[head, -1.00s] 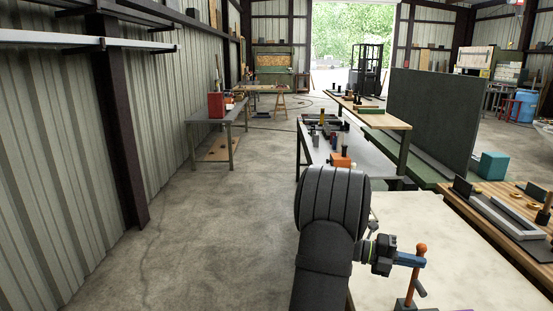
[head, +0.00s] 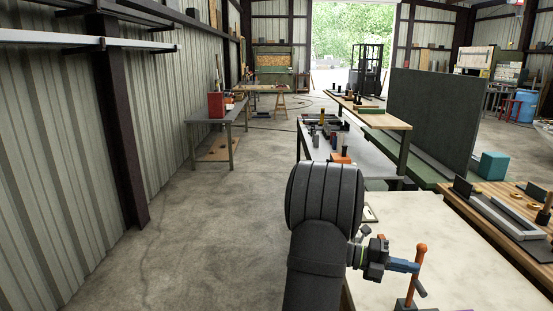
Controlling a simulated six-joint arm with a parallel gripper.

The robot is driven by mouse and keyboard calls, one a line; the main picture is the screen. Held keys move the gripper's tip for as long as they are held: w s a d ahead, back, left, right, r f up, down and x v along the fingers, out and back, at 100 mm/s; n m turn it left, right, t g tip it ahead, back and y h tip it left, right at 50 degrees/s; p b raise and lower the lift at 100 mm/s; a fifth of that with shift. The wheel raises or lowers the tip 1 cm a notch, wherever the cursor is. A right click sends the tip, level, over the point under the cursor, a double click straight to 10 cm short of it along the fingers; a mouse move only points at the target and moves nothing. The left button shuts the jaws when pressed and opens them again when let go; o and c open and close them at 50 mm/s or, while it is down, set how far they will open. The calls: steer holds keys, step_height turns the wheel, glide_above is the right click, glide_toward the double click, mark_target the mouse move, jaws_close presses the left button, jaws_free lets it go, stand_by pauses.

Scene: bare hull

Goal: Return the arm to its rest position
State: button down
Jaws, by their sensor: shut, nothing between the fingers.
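My gripper (head: 413,267) is at the lower right of the head view, at the end of my dark grey arm. Its blue fingers are shut and hold nothing. They point right, over the pale table top (head: 460,260). An orange upright post with a dark side handle (head: 420,255) stands on that table, right by the fingertips in the picture. I cannot tell whether the fingers touch it. My arm hides the left part of the table.
A wooden bench with grey metal parts (head: 510,215) stands at the right. A grey table (head: 345,152) with small items lies beyond my arm, with a dark green panel (head: 432,120) to its right. The concrete floor (head: 210,230) at the left is clear.

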steer(key=v, duration=0.7)
steer(key=d, duration=1)
steer(key=s+a+f+m+t+y, duration=0.1)
steer(key=s+f+m, duration=0.5)
steer(key=s, duration=0.8)
steer(key=shift+a+f+t+y, duration=0.3)
steer(key=shift+a+f+t, duration=0.2)
steer(key=shift+a+f, duration=0.65)
